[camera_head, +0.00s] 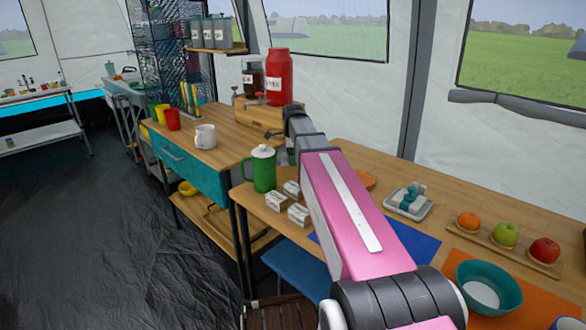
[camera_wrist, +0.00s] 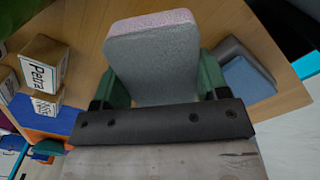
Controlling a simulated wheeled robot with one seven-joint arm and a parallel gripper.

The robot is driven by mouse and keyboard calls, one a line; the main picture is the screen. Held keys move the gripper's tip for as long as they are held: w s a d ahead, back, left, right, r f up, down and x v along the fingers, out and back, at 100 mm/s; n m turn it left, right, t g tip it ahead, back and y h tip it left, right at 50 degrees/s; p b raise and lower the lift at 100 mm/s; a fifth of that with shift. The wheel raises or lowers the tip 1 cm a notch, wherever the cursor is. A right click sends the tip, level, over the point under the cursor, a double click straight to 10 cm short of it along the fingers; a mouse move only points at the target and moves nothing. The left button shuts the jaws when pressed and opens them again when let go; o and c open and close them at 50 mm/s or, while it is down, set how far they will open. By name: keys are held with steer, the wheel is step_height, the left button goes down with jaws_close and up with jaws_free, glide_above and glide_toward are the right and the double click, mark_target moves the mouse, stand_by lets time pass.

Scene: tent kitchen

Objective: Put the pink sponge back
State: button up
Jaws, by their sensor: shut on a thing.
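The pink sponge (camera_wrist: 155,55) is between the two green fingers of my gripper (camera_wrist: 162,82) in the wrist view. Its broad face looks grey and its top edge pink. My gripper is shut on it and holds it over the wooden surface (camera_wrist: 100,20). To its right are a blue sponge-like block (camera_wrist: 247,80) and a grey one (camera_wrist: 236,50), side by side. In the head view my pink arm covers the held sponge and the gripper fingers.
Behind is a red canister (camera_head: 279,77). A small tray (camera_head: 408,206) and fruit board (camera_head: 502,246) lie right.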

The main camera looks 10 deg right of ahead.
mark_target(293, 173)
steer(key=shift+f, duration=2.25)
steer(key=shift+f, duration=0.15)
steer(key=o, duration=0.9)
step_height(293, 173, up, 12)
steer(key=shift+f, duration=0.1)
steer(key=shift+r, duration=0.25)
